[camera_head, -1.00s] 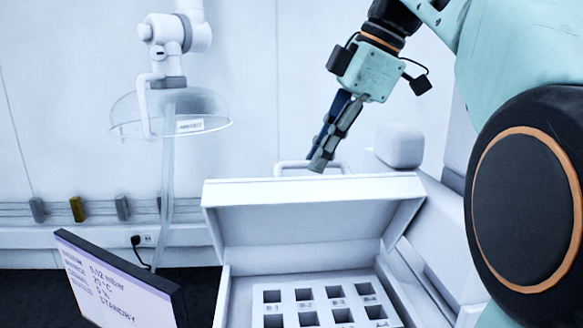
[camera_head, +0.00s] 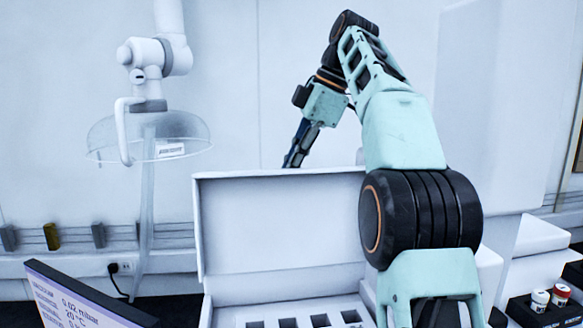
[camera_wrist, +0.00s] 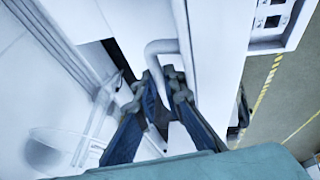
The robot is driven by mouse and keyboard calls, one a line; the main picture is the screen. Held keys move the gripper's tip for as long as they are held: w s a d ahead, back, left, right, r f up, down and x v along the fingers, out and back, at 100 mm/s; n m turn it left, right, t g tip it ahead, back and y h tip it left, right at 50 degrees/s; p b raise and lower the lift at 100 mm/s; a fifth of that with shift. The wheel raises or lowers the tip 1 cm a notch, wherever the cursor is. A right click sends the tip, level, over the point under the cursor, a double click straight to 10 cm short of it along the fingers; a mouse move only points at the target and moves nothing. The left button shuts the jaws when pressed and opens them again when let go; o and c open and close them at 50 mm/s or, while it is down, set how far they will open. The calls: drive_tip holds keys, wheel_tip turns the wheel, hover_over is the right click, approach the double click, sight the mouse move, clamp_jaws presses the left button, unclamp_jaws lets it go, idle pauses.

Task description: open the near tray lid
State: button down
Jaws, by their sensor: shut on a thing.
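The near tray (camera_head: 208,312) is a white box with square slots inside. Its white lid (camera_head: 275,225) is raised and stands nearly upright, its inner face toward the head camera. My gripper (camera_head: 291,162) is behind the lid's top edge, pointing down; its fingertips are partly hidden there. In the wrist view my gripper (camera_wrist: 166,78) is shut on the white lid handle (camera_wrist: 160,47), a bent bar on the lid's outer side. The handle is hidden behind the lid in the head view.
A tilted display (camera_head: 75,300) stands at the front left. A clear bowl-shaped shade (camera_head: 150,140) hangs from a white arm (camera_head: 160,58) at the left. Small jars (camera_head: 540,297) stand in a black holder at the right.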

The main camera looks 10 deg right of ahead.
drive_tip(key=shift+w+f, duration=0.2)
drive_tip(key=shift+f, duration=0.2)
